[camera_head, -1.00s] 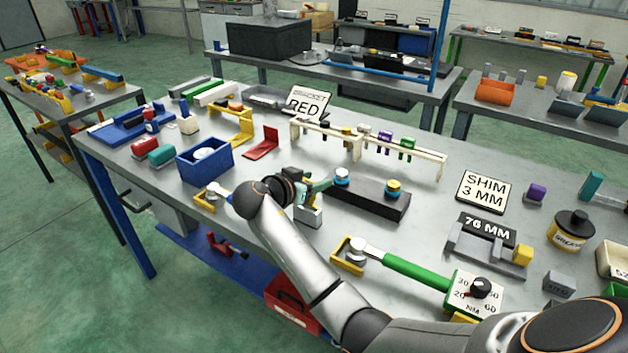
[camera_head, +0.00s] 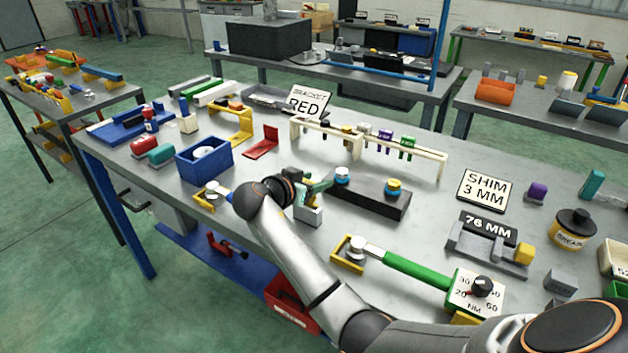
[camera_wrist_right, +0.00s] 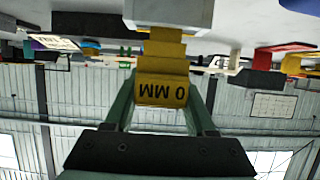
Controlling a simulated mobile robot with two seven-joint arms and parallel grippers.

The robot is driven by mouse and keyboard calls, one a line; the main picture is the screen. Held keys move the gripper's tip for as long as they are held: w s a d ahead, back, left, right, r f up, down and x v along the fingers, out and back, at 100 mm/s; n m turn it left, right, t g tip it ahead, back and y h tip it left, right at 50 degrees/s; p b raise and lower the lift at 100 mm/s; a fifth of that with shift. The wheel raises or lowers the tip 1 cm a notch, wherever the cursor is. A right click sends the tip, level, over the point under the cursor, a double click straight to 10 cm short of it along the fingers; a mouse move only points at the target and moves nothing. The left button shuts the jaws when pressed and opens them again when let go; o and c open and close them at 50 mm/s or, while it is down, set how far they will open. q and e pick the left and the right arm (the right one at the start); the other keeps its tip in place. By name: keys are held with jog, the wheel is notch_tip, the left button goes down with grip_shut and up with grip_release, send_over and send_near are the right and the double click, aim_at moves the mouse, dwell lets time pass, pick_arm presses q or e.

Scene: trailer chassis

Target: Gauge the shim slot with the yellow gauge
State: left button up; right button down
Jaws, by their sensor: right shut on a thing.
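My right gripper (camera_head: 313,193) is over the middle of the bench. In the right wrist view its two green fingers (camera_wrist_right: 161,95) are shut on the yellow gauge (camera_wrist_right: 163,65), whose label reads "0 MM" upside down. The gauge's narrower end meets a pale grey block (camera_wrist_right: 168,12); I cannot tell how far it goes into a slot. In the head view this block (camera_head: 309,215) stands just below the gripper, and the gauge is mostly hidden. A "SHIM 3 MM" sign (camera_head: 484,190) lies to the right. My left gripper is not in view.
A black block with two capped posts (camera_head: 370,196) stands close right of the gripper. A cream rack (camera_head: 430,160) is behind it. A green-handled torque wrench (camera_head: 415,269) lies in front. A blue bin (camera_head: 205,165) stands left.

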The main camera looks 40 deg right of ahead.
jog(key=shift+f+b, duration=0.95)
jog(key=shift+f, duration=0.25)
jog(key=shift+r, duration=0.15)
dwell(0.9)
notch_tip(320, 180, up, 8)
jog(key=p, duration=0.5)
jog(key=shift+p, duration=0.35)
dwell(0.8)
